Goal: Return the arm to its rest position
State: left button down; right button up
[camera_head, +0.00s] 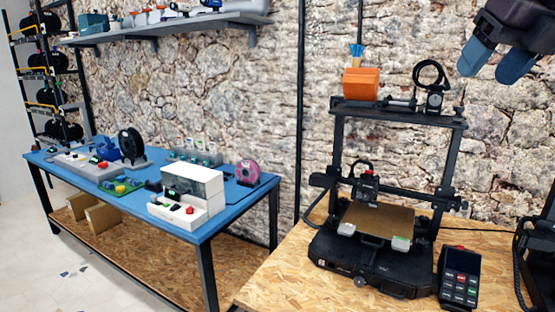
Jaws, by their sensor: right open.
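My right gripper (496,62) hangs in the upper right corner of the head view, in front of the stone wall. Its two blue fingertips point down and to the left, with a gap between them. It is open and nothing shows between the fingers. It appears above and to the right of a black 3D printer (372,262), apart from it. The rest of the right arm is cut off by the picture's edge. My left gripper does not show.
The printer and a keypad box (459,276) stand on a wooden table (275,284). Another black machine is cut off at the right edge. A blue table (222,213) with several devices stands left, below a grey shelf (175,25).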

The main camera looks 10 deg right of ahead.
jog(key=w+f+m+t+y, duration=0.3)
jog(key=w+f+t+y, duration=0.3)
jog(key=w+f+y, duration=0.35)
jog(key=d+f+m+t+h, duration=0.2)
jog(key=f+m, duration=0.4)
jog(key=f, duration=0.6)
jog(key=d+f+m+t+h, duration=0.1)
jog(key=d+f+m+h, duration=0.35)
jog(key=f, duration=0.75)
jog(key=s+a+f+m+h, duration=0.1)
jog(key=s+a+f+m, duration=0.15)
jog(key=f, duration=0.35)
jog(key=s+a+f+m+g, duration=0.1)
jog(key=s+f+m, duration=0.25)
jog(key=f, duration=0.25)
jog(key=s+a+f+m+h, duration=0.1)
jog(key=s+a+f+m, duration=0.1)
jog(key=s+f+m, duration=0.3)
jog(key=s+a+f+m+g, duration=0.1)
jog(key=s+a+f+m, duration=0.3)
jog(key=s+f, duration=0.3)
jog(key=s+a+f+m+g+h+p, duration=0.1)
jog(key=s+a+f+m+g, duration=0.1)
jog(key=s+a+f+m, duration=0.2)
jog(key=s+a+f, duration=0.3)
jog(key=s+f, duration=0.1)
jog(key=shift+s+a+f+g, duration=0.2)
jog(key=shift+f+g, duration=0.05)
jog(key=shift+g, duration=0.05)
